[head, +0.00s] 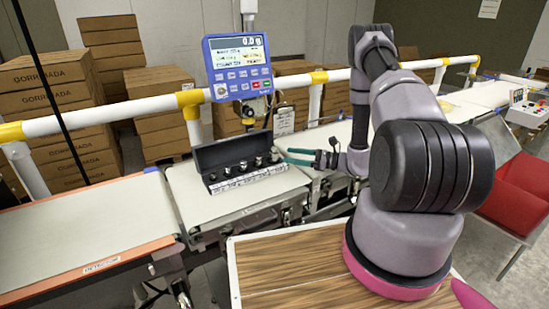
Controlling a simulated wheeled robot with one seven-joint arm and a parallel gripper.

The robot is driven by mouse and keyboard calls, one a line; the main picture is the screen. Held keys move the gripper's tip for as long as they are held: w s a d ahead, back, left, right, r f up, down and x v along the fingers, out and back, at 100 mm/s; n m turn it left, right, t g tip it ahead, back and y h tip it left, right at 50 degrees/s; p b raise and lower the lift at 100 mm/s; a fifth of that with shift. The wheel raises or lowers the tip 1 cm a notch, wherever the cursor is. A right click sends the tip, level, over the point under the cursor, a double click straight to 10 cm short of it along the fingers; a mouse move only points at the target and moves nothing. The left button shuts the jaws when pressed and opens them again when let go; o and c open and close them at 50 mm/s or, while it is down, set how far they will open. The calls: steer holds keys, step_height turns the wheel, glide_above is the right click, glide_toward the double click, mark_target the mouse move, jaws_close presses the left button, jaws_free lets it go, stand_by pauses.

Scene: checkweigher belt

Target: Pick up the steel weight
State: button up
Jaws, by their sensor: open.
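Several small steel weights (243,167) stand in a row in an open black case (219,153) on the pale checkweigher belt. The case has a raised lid at the back and a white label strip along its front. I cannot tell which weight is the one named in the task. My gripper (289,156), with teal fingers, is just right of the case, pointing left toward it. It is open, with nothing visible between the fingers, and appears apart from the weights.
An infeed belt (75,236) lies at left. A wood-topped surface (275,272) is in front. Cardboard boxes (50,85) are stacked behind; a red bin (512,190) is at right.

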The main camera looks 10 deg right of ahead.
mark_target(274, 152)
steer(key=shift+x, duration=3.55)
steer(key=shift+a+r, duration=0.1)
steer(key=shift+r, duration=0.05)
jaws_close()
